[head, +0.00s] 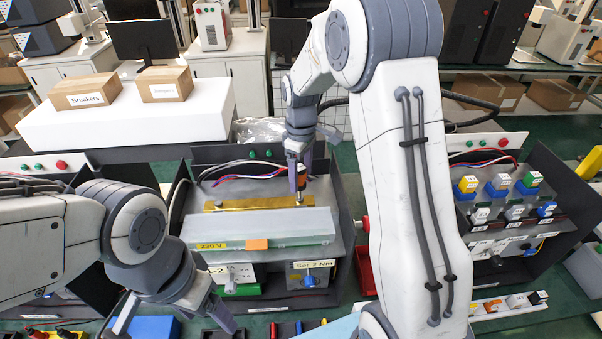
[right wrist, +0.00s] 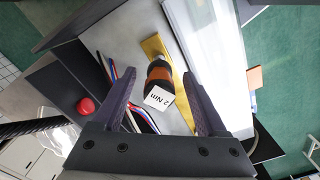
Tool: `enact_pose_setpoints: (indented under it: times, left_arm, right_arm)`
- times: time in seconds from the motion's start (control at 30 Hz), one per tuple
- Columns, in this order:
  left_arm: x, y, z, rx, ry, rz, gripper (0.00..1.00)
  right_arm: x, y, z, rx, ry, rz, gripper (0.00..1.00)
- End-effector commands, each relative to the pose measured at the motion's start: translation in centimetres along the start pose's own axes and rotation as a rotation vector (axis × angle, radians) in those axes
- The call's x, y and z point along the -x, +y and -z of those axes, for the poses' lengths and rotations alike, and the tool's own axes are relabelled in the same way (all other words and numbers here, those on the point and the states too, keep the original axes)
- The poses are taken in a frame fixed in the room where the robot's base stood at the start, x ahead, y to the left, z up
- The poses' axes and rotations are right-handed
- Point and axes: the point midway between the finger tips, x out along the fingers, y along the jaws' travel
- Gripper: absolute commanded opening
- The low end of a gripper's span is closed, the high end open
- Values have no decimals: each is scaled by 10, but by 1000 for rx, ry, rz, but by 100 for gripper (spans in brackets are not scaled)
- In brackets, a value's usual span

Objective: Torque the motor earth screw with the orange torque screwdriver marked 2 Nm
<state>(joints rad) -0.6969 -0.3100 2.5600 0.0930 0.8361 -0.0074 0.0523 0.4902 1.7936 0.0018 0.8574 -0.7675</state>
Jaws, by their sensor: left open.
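The torque screwdriver (head: 301,178), black with an orange band, stands upright with its tip down at the right end of a brass strip (head: 225,206). Its white cap reads "2 Nm" in the right wrist view (right wrist: 159,97). My right gripper (head: 299,172) is around the handle from above; in the right wrist view its fingers (right wrist: 160,78) stand on both sides of the handle with a narrow gap at each. The screw under the tip is hidden, so I cannot tell which screw it is. My left gripper (head: 175,318) is open and empty at the front left.
A clear cover (head: 260,228) marked "230 V" lies in front of the strip. Below are a "Set 2 Nm" label (head: 315,265) and a blue-handled tool (head: 309,281). A red bin (head: 366,270) stands at right. Dark side panels flank the work area.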

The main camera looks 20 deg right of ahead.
Motion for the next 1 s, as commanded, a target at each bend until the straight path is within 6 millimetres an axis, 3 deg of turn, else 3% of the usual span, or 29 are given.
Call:
enact_pose_setpoints:
  times: [0.27, 0.7, 1.0]
  left_arm:
    - [-6, 0, 0, 1, 0, 0, 75]
    - [-26, -2, -1, 4, 0, 0, 75]
    - [-28, -2, -2, 5, 0, 0, 75]
  right_arm:
    - [11, 1, 1, 0, 3, -3, 75]
    - [91, 1, 0, 0, 3, -3, 75]
    - [106, 0, 0, 0, 0, 0, 75]
